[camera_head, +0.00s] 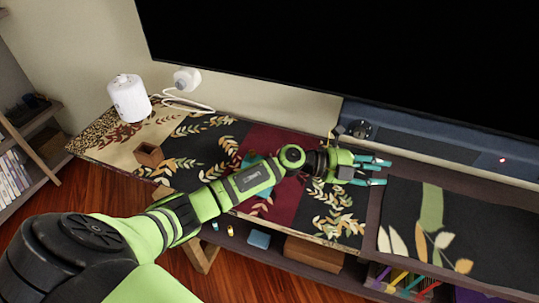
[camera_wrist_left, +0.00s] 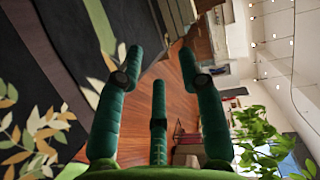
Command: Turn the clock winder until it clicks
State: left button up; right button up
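My left arm reaches in from the lower left in the head view. Its gripper (camera_head: 378,171) has teal fingers spread apart and empty, pointing right, above the seam between the patterned runner and the dark shelf section. The wrist view also shows the left gripper (camera_wrist_left: 160,75), with three teal fingers apart and nothing between them. I cannot make out a clock or a winder for certain in either view. A dark round dial-like part (camera_head: 361,130) sits on the bar under the screen, just behind the gripper. My right gripper is not in view.
A large black screen (camera_head: 350,60) hangs over the cabinet. A white canister (camera_head: 129,98), a white round device (camera_head: 187,79) with a cable and a small wooden box (camera_head: 149,154) stand at the left. A plant (camera_wrist_left: 262,140) shows in the wrist view.

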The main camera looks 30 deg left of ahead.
pick_arm(q)
jog(key=a+f+m+g+y, duration=0.2)
jog(key=a+f+g+y, duration=0.15)
jog(key=a, duration=0.35)
jog(key=a+f+m+g+y, duration=0.2)
jog(key=a+g+y, duration=0.15)
jog(key=a, duration=0.35)
jog(key=a+r+y, duration=0.1)
jog(key=a+y, duration=0.1)
jog(key=a, duration=0.3)
jog(key=s+a+n+g+y, duration=0.1)
jog(key=a+y, duration=0.1)
jog(key=a, duration=0.3)
jog(key=s+a+r+y, duration=0.1)
jog(key=a+y, duration=0.1)
jog(key=a, duration=0.3)
jog(key=shift+s+a+r+n+g+b, duration=0.15)
jog(key=shift+r+n+g+b, duration=0.2)
jog(key=shift+n+g, duration=0.05)
notch_tip(320, 180, down, 7)
jog(key=shift+a+r+p, duration=0.1)
jog(key=shift+a+p, duration=0.05)
jog(key=shift+p, duration=0.4)
grip_shut()
